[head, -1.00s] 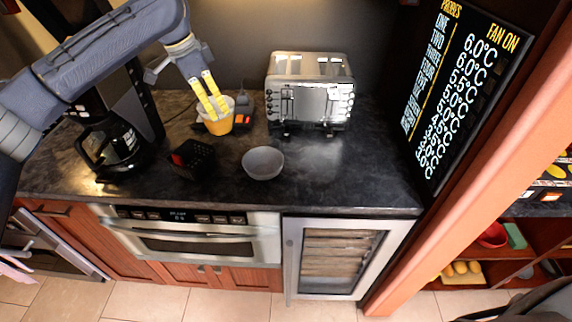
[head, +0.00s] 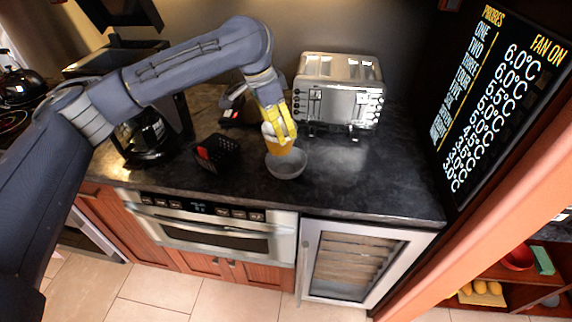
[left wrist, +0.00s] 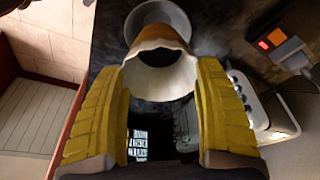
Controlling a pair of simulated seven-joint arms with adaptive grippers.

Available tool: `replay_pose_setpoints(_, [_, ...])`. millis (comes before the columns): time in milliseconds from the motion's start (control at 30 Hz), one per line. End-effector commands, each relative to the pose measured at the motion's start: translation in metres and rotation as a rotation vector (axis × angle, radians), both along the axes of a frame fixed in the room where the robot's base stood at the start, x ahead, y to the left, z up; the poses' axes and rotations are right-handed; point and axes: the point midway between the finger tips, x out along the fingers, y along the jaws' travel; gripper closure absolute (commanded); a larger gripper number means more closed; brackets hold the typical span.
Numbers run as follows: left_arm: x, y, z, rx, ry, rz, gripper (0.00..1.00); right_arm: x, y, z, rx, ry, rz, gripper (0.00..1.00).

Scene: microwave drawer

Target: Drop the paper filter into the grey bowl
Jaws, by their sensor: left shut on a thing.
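The paper filter (head: 286,164), orange outside with a white pleated inside, is held by my left gripper (head: 284,138). The gripper is shut on it. In the left wrist view the filter (left wrist: 160,78) sits between the two yellow fingers (left wrist: 163,110). The grey bowl (head: 302,171) stands on the dark counter. In the head view the filter overlaps the left and back part of the bowl; the gap in height is hard to tell. In the left wrist view the bowl (left wrist: 178,17) shows just past the filter. My right gripper is not in view.
A silver toaster (head: 338,92) stands behind and right of the bowl. A black box with a red item (head: 215,154) and a coffee maker (head: 146,138) stand to the left. The counter (head: 375,185) right of the bowl is clear.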

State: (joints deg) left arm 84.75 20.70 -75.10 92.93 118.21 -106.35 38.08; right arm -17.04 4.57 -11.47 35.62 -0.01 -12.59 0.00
Motion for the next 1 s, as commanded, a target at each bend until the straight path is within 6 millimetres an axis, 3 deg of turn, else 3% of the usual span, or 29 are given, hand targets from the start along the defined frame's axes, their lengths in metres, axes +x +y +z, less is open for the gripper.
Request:
replay_pose_setpoints(300, [0.000, 0.000, -0.017, -0.001, 0.000, 0.000, 0.49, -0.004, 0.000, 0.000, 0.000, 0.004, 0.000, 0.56])
replay_pose_setpoints(667, [0.000, 0.000, -0.019, -0.001, -0.001, -0.001, 0.49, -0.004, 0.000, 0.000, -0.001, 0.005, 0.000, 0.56])
replay_pose_setpoints(700, [0.000, 0.000, -0.019, -0.001, -0.001, -0.001, 0.24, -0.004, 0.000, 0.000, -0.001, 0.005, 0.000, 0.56])
replay_pose_setpoints(867, [0.000, 0.000, -0.019, -0.001, -0.001, -0.001, 0.06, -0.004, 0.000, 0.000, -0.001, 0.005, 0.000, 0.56])
replay_pose_setpoints(1000, [0.000, 0.000, -0.019, 0.000, 0.000, 0.000, 0.04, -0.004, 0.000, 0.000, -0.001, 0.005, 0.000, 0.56])
